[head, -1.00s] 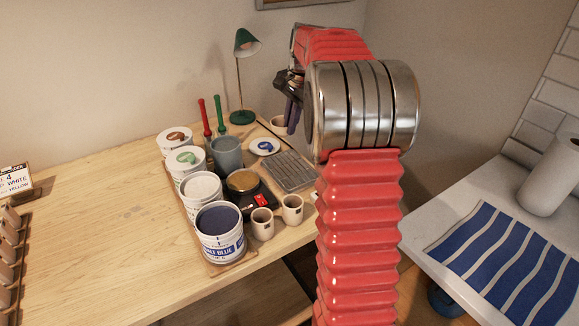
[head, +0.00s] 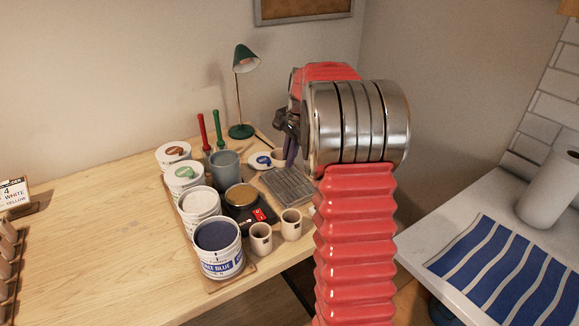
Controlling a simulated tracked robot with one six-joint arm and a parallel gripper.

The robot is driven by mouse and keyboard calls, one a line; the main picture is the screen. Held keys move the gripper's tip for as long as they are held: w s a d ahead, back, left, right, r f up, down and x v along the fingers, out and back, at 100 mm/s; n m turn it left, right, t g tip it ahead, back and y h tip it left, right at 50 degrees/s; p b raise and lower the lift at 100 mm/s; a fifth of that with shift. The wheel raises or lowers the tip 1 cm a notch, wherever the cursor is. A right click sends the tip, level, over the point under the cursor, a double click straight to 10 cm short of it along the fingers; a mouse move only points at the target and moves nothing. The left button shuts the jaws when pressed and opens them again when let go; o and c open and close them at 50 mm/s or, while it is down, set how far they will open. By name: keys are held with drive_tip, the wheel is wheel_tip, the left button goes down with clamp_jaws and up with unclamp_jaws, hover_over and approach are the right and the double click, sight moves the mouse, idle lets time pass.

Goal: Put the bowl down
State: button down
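The bowl (head: 278,157) is a small beige piece, partly hidden behind my fingers. It sits low over the back right of the tray area, beside a white round dish with a blue mark (head: 259,160). My gripper (head: 287,154) points down, with its dark purple fingers at the bowl's right side. The bowl has moved along with the fingers, so it appears held. The finger contact is too small to see clearly, and I cannot tell whether the bowl's base touches the surface.
A grey ribbed tray (head: 288,186) lies just below my gripper. Paint tubs (head: 219,250), a grey-blue cup (head: 224,164), a scale (head: 241,198) and two beige cups (head: 291,224) crowd nearby. A green lamp (head: 242,131) stands behind.

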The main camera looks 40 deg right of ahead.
drive_tip(key=shift+s+x, duration=0.2)
drive_tip(key=shift+x, duration=0.65)
drive_tip(key=shift+s+x, duration=0.15)
drive_tip(key=shift+x, duration=0.65)
drive_tip(key=shift+f, duration=0.2)
drive_tip(key=c, duration=2)
unclamp_jaws()
drive_tip(key=shift+d+r, duration=0.1)
drive_tip(key=shift+r, duration=0.05)
drive_tip(key=v, duration=1.2)
